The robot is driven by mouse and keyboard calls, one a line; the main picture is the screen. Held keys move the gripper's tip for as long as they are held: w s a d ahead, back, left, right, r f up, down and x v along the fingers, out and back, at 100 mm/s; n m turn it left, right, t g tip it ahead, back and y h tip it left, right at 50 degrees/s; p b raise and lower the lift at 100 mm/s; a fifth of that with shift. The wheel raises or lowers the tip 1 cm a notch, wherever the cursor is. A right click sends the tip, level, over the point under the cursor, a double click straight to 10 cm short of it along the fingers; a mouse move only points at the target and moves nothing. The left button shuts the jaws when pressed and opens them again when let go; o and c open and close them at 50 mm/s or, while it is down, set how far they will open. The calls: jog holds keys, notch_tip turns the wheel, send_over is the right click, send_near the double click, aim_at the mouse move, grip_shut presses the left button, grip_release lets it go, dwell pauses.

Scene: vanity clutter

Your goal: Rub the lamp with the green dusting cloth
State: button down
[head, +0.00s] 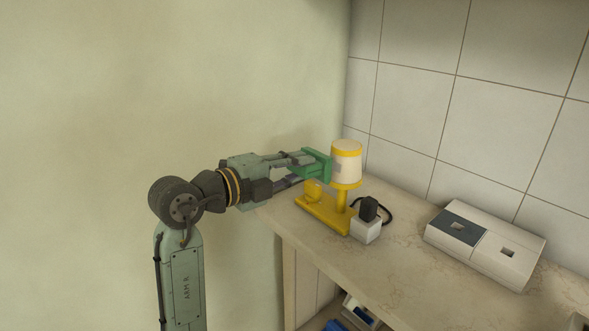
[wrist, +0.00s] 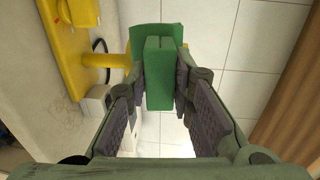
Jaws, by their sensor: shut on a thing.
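The lamp (head: 346,163) has a cream shade with yellow bands and a yellow stem and base; it stands upright on the counter's left end. Its yellow base (wrist: 62,60) shows at the upper left of the wrist view. My gripper (head: 307,168) is shut on the green cloth (head: 320,165), a folded block held level with the shade, at its left side. In the wrist view the cloth (wrist: 158,75) sits between the fingertips and covers part of the lamp. The cloth looks very close to the shade; I cannot tell whether they touch.
A white box with a black plug (head: 367,225) and dark cord is right beside the lamp base. A white and grey case (head: 485,243) lies farther right on the counter (head: 411,272). Tiled wall (head: 410,100) rises behind. An open shelf is below.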

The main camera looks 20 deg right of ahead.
jog(key=shift+w+d, duration=0.25)
jog(key=shift+d, duration=0.35)
jog(key=shift+s+f, duration=0.1)
jog(key=shift+s+d+b, duration=0.35)
jog(key=shift+s+b, duration=0.3)
jog(key=shift+s, duration=0.25)
jog(key=shift+s+d+b, duration=0.35)
jog(key=shift+s+b, duration=0.25)
jog(key=shift+s, duration=0.35)
jog(key=shift+s+d+b, duration=0.35)
jog(key=shift+s+b, duration=0.3)
jog(key=shift+s, duration=0.25)
jog(key=shift+w+a+b, duration=0.3)
jog(key=shift+w+a, duration=0.05)
jog(key=shift+w, duration=0.6)
jog(key=shift+w+a+b, duration=0.25)
jog(key=shift+w+a, duration=0.15)
jog(key=shift+w, duration=0.55)
jog(key=shift+w+a+b, duration=0.3)
jog(key=shift+w+a, duration=0.05)
jog(key=shift+w, duration=0.6)
jog(key=b+v, duration=0.1)
jog(key=v, duration=0.5)
jog(key=shift+s+a, duration=0.1)
